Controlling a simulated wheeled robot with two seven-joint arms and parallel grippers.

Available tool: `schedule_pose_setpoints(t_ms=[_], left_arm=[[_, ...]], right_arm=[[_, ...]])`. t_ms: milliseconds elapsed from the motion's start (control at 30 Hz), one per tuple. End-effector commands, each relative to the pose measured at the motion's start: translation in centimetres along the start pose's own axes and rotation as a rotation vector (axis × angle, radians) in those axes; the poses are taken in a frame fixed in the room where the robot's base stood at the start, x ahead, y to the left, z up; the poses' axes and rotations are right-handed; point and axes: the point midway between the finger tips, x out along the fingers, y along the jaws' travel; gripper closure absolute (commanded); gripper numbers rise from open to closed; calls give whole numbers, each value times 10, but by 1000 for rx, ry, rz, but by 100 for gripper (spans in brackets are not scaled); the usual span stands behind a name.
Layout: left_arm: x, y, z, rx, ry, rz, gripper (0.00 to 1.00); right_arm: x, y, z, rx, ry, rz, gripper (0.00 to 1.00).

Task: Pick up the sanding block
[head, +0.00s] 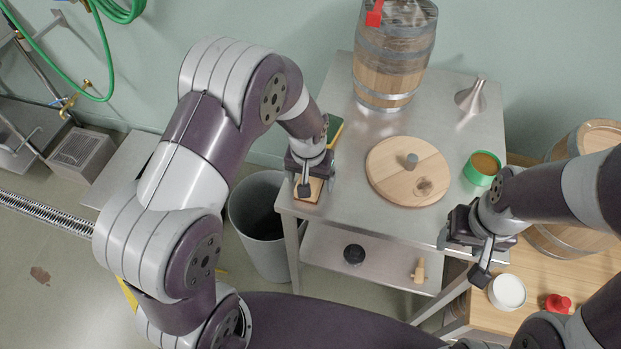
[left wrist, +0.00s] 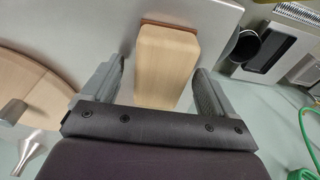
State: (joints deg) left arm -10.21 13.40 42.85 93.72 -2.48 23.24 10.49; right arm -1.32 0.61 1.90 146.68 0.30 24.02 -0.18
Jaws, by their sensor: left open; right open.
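The sanding block (head: 313,190) is a pale wooden block with a thin reddish-brown layer at its edge. It lies near the left edge of the steel table, partly hidden under my left gripper (head: 304,183) in the head view. In the left wrist view the block (left wrist: 166,62) lies between the two open fingers of my left gripper (left wrist: 155,88). A gap shows at each side of it. My right gripper (head: 480,262) is open and empty, at the front right corner of the table.
The steel table (head: 340,205) also bears a round wooden lid (head: 395,180), a small keg (head: 390,65), a funnel (head: 472,96), a green tub (head: 481,169) and a green and yellow sponge (head: 335,129). A grey bin (head: 262,215) stands at the left. A wooden surface (head: 480,318) lies at the right.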

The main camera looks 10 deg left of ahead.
Motion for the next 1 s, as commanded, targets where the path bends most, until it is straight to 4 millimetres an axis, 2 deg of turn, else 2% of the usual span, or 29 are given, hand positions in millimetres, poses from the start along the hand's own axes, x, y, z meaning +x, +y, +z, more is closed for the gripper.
schedule_pose_setpoints(t_ms=[200, 267, 300, 400, 433, 467, 767, 867, 1000], left_arm=[[2, 0, 0, 0, 1, 0, 13], [2, 0, 0, 0, 1, 0, 29], [2, 0, 0, 0, 1, 0, 42], [2, 0, 0, 0, 1, 0, 72], [2, 0, 0, 0, 1, 0, 72], [2, 0, 0, 0, 1, 0, 77], [-3, 0, -2, 0, 3, 0, 77], [-14, 0, -3, 0, 5, 1, 77], [-40, 1, -7, 1, 6, 1, 77]], right_arm=[[0, 0, 0, 0, 0, 0, 42], [0, 0, 0, 0, 0, 0, 42], [0, 0, 0, 0, 0, 0, 42], [0, 0, 0, 0, 0, 0, 42], [0, 0, 0, 0, 0, 0, 42], [0, 0, 0, 0, 0, 0, 42], [2, 0, 0, 0, 0, 0, 42], [4, 0, 0, 0, 0, 0, 42], [9, 0, 1, 0, 0, 0, 42]])
